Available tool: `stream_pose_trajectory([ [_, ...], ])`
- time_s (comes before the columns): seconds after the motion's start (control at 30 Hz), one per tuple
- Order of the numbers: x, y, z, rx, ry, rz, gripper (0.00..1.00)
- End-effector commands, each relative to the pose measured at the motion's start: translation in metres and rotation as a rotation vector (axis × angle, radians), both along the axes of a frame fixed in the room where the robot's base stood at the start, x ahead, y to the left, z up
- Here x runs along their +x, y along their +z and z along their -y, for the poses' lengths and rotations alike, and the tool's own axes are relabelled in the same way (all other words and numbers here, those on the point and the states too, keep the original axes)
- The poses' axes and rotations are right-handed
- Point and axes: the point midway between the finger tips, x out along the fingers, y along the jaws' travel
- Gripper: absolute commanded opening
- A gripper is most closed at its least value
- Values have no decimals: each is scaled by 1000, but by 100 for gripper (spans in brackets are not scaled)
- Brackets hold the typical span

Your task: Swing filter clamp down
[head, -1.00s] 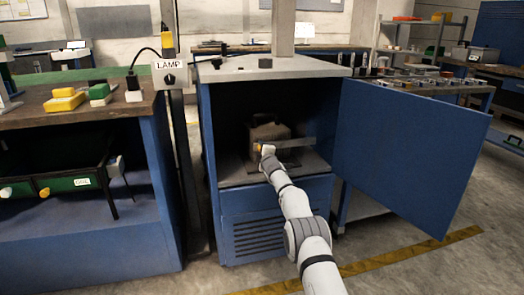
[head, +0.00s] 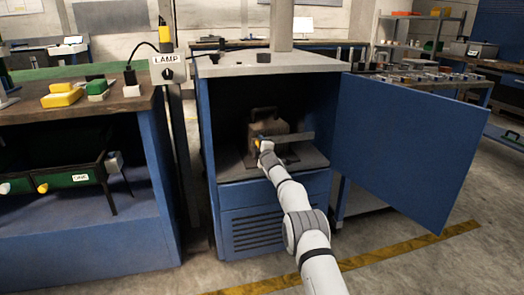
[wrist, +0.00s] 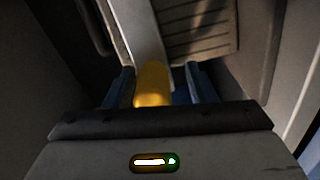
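The filter clamp is a pale flat bar (head: 294,138) across the front of a brown filter box (head: 268,128) inside the open blue cabinet. The bar looks close to level. Its yellow handle (wrist: 151,84) shows in the wrist view. My gripper (head: 265,147) is at the bar's left end, in front of the box. In the wrist view its two blue fingers (wrist: 160,86) stand one on each side of the yellow handle. They look open around it, with a dark gap on the right; contact on the left is unclear. The clamp's pivot cannot be made out.
The blue cabinet door (head: 405,150) stands open to the right. A workbench (head: 85,108) with yellow and green blocks is at the left. A lamp switch (head: 168,73) hangs on a post beside the cabinet.

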Motion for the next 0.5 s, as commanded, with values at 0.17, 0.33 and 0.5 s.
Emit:
stream_pose_trajectory([
  [0.17,-7,1,2,2,3,-1,50],
  [0.33,-18,0,7,1,1,-1,50],
  [0.5,-32,2,12,0,-2,-1,50],
])
